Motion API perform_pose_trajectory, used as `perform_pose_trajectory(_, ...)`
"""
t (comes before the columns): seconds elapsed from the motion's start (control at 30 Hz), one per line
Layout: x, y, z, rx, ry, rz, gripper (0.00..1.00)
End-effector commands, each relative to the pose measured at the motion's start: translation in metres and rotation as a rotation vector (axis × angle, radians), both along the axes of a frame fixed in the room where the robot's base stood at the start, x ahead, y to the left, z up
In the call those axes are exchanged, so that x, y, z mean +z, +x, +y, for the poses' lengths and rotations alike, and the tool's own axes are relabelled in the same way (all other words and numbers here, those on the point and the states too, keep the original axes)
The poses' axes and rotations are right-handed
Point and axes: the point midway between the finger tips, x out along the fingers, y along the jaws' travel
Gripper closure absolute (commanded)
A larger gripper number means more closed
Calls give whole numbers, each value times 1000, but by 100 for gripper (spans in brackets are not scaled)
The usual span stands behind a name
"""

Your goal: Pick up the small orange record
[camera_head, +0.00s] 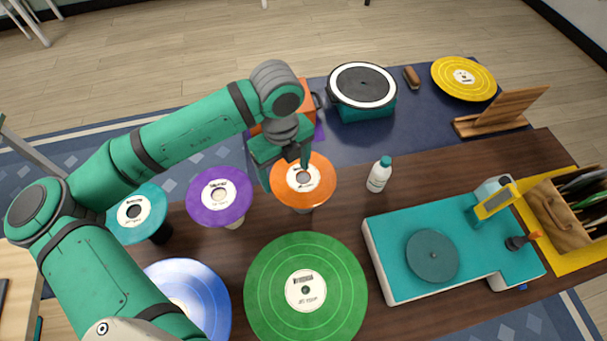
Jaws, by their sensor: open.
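The small orange record (318,194) has a white label and rests on a small stand, raised above the dark wooden table. My gripper (284,178) is over the left part of the record, pointing down with its fingers apart. One finger reaches near the white label, the other near the record's left edge. I cannot tell whether the fingers touch the record. The arm hides part of the record's far left edge.
A purple record (219,211) stands close left, a large green record (306,315) in front. A white bottle (378,177) with a teal cap stands right, and a teal turntable (393,248) farther right. A teal record (150,204) and a blue record (208,291) are left.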

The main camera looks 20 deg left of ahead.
Motion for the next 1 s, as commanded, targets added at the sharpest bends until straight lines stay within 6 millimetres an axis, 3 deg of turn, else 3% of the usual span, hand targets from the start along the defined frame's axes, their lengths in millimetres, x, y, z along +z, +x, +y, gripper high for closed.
perform_pose_trajectory(0.33, -42, 1, -7, -13, -1, 0, 24)
perform_pose_trajectory(0.9, -46, -1, -2, -2, -2, 0, 24)
perform_pose_trajectory(1.0, -46, -1, -2, -3, -1, 0, 46)
